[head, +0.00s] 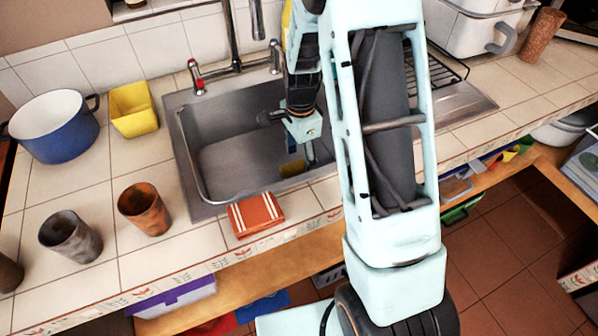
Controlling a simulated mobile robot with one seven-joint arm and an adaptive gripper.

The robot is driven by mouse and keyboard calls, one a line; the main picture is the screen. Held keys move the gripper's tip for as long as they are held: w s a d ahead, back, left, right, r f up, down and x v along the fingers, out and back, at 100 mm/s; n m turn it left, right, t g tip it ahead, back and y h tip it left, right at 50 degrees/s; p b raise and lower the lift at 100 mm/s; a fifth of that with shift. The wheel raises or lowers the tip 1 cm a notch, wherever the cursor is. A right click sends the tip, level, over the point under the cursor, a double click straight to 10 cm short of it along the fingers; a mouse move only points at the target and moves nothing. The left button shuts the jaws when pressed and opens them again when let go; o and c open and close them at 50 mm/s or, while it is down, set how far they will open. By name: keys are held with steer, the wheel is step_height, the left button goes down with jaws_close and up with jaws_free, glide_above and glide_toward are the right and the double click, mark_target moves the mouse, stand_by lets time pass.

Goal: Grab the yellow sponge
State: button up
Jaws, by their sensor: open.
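A small yellow sponge (292,168) lies in the sink (225,165), near the front right of the basin. My gripper (300,148) reaches down into the basin, just above and behind the sponge in the picture. It is open, and I see nothing held in it. My arm covers the right part of the sink, and part of the sponge may be hidden by the gripper. I cannot tell whether a finger touches the sponge.
A faucet (236,50) rises behind the sink. A yellow container (133,108), a blue pot (60,130) and brown cups (145,210) stand on the left counter. A folded orange cloth (256,214) lies at the sink's front edge. A white container (470,30) stands back right.

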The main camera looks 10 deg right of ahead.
mark_target(299, 168)
steer(key=shift+w+a+f, duration=0.1)
steer(key=shift+w+f, duration=0.05)
steer(key=shift+f, duration=1.05)
steer(key=shift+w+f, duration=0.15)
steer(key=shift+f, duration=1)
steer(key=c, duration=0.9)
